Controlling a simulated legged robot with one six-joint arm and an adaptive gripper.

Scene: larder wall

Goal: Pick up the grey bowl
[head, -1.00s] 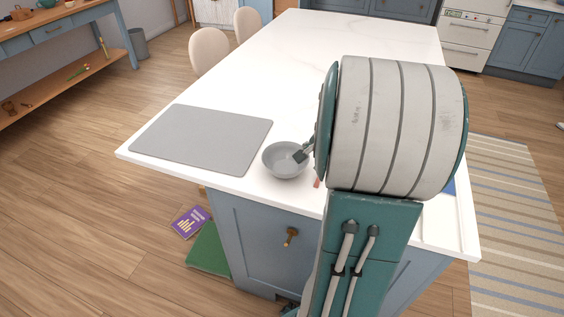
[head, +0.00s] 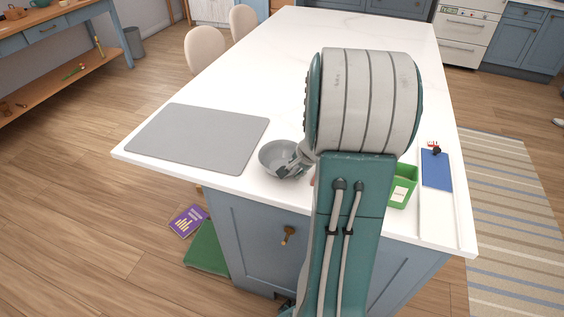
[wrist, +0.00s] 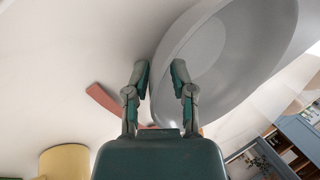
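The grey bowl (head: 270,157) stands on the white island counter near its front edge, right of the grey mat. My gripper (head: 287,172) reaches the bowl's near right side in the head view. In the wrist view, my gripper (wrist: 160,70) has its two fingers apart, with a clear gap between them. The rim of the bowl (wrist: 235,65) runs between the fingers. The right finger overlaps the bowl's inside and the left one is outside it. I cannot tell whether either finger touches the wall.
The grey mat (head: 198,138) lies left of the bowl. A green container (head: 402,190) and a blue item (head: 436,168) on a white board are right of my arm. A reddish strip (wrist: 103,98) and a yellow round object (wrist: 65,162) show near my gripper. The counter's far part is clear.

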